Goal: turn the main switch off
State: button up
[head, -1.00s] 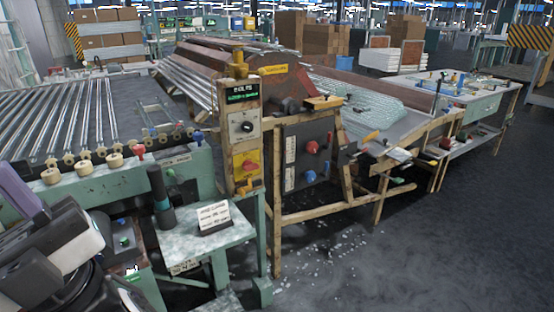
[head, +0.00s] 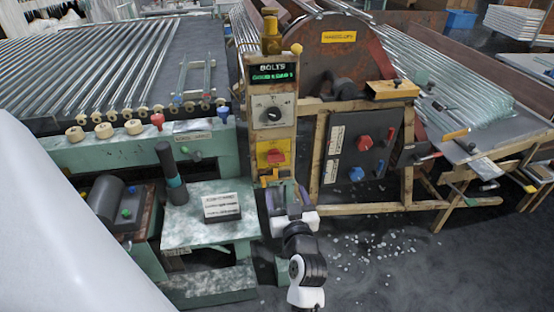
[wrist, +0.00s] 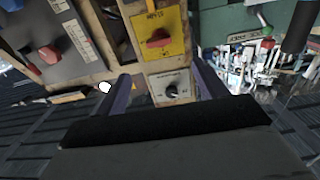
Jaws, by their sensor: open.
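A red switch knob (head: 276,156) sits on a yellow plate (head: 262,148) low on the tan control post. The wrist view, which shows the post upside down, has the same red knob (wrist: 159,38) with its bar lying roughly crosswise. I cannot read the plate's lettering for certain. My gripper (head: 287,194) is in front of the post, below the yellow plate in the head view. Its purple fingers (wrist: 163,82) are apart with nothing between them. The red knob is beyond the fingertips, apart from them.
To the right, a dark panel (head: 345,152) carries another red knob (head: 364,143) and a blue knob (head: 356,174). A small table with a sign (head: 222,207) stands left. Glass shards litter the floor.

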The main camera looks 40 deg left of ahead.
aim_at(277, 161)
jog(key=p+x, duration=0.4)
jog(key=x, duration=0.9)
jog(key=shift+w+a, duration=0.2)
jog(key=shift+w, duration=0.1)
jog(key=c, duration=1)
